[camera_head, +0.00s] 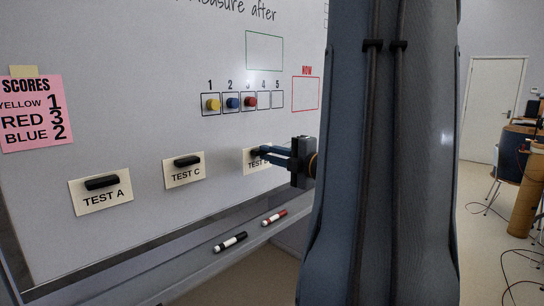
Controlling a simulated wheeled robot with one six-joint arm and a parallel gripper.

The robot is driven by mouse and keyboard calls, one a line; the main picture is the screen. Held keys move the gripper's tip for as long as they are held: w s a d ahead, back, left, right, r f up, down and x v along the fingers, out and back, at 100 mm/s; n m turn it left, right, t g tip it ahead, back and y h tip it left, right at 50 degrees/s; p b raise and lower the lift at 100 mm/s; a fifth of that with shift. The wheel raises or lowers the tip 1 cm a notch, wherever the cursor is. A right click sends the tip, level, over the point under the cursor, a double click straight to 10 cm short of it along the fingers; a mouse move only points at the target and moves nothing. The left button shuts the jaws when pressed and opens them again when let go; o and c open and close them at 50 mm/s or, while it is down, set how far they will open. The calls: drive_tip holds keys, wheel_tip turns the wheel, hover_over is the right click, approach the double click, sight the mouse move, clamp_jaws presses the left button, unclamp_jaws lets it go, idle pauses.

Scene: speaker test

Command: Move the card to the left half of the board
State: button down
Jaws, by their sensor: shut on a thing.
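The whiteboard (150,120) fills the left and middle of the view. A cream card (251,167) is on it at the lower right, its label starting "TEST" with the last letter hidden by my gripper. My gripper (258,153) reaches in from the right and is shut at the top of this card, where a dark handle partly shows. The card looks flat against the board; I cannot tell whether it touches. Card TEST C (185,177) and card TEST A (101,200) sit further left, each with a black handle.
A pink scores note (36,115) is at the left. Yellow, blue and red magnets (233,103) sit in boxes 1, 2 and 3 of a numbered row; boxes 4 and 5 are empty. An empty red NOW frame (305,94) is right of them. Two markers (231,242) lie on the ledge.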

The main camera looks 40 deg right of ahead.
drive_tip(key=shift+w+a+b, duration=0.15)
drive_tip(key=shift+w+b, duration=0.2)
drive_tip(key=shift+w, duration=1.15)
drive_tip(key=shift+w+a+b, duration=0.15)
drive_tip(key=shift+w+b, duration=0.2)
drive_tip(key=shift+w, duration=1.1)
drive_tip(key=shift+w, duration=0.45)
drive_tip(key=c, duration=1.7)
unclamp_jaws()
drive_tip(key=shift+o, duration=0.4)
drive_tip(key=o, duration=0.3)
drive_tip(key=shift+s, duration=0.15)
